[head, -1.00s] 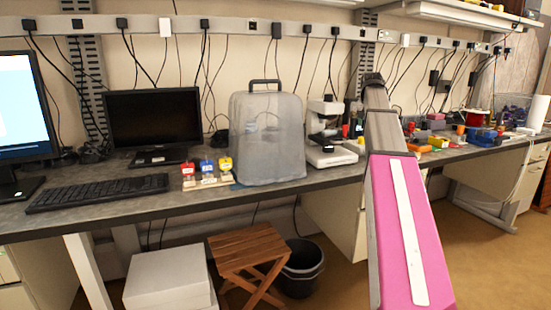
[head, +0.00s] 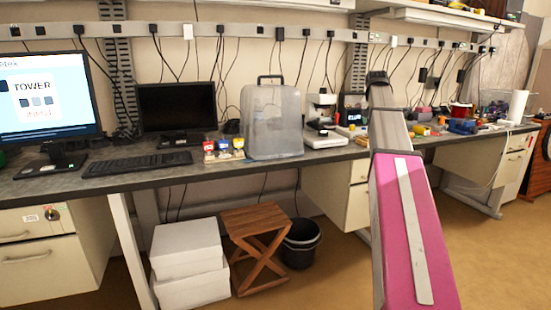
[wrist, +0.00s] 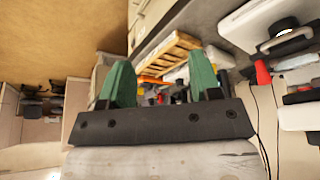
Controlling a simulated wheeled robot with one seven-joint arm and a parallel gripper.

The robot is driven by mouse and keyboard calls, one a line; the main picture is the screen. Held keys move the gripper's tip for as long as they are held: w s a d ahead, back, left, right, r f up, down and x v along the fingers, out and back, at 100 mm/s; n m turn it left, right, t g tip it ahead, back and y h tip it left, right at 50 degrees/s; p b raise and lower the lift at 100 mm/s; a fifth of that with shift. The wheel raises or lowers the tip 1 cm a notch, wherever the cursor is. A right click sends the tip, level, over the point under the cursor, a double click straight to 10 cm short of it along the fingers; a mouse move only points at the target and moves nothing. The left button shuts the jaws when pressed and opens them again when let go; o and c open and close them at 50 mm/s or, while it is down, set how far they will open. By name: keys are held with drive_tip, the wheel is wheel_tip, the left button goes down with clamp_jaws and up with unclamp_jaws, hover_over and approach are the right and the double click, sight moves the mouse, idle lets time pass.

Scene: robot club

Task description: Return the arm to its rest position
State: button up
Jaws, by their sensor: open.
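My arm (head: 408,215), with a pink cover and a pale stripe, rises at the right of the head view in front of the bench. Its grey upper part ends in a dark tip at bench-back height. In the wrist view my gripper (wrist: 161,85) shows two green fingers set well apart on a dark bar. No object is between the fingers. The fingers are not clear in the head view.
The long bench (head: 100,185) holds a monitor (head: 45,95), a keyboard (head: 137,163), a translucent grey case (head: 272,122) and a white microscope (head: 322,122). Below are white boxes (head: 188,250), a wooden stool (head: 256,225) and a black bin (head: 301,245). Floor at right is open.

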drive_tip(key=s+a+f+n+g, duration=0.1)
drive_tip(key=s+a+f, duration=0.25)
drive_tip(key=f, duration=0.65)
drive_tip(key=s+a+f+n+y, duration=0.1)
drive_tip(key=s+a+f, duration=0.25)
drive_tip(key=f, duration=0.55)
drive_tip(key=s+a+f+n+g, duration=0.1)
drive_tip(key=s+a+f, duration=0.25)
drive_tip(key=f, duration=0.65)
drive_tip(key=s+a+f, duration=0.3)
drive_tip(key=s+f, duration=0.3)
drive_tip(key=f, duration=0.1)
drive_tip(key=s+a+f+n+g, duration=0.1)
drive_tip(key=s+a+f, duration=0.3)
drive_tip(key=s+f, duration=0.3)
drive_tip(key=s+a+f+n+g+y, duration=0.1)
drive_tip(key=s+a+f, duration=0.3)
drive_tip(key=s+f, duration=0.3)
drive_tip(key=shift+f, duration=0.35)
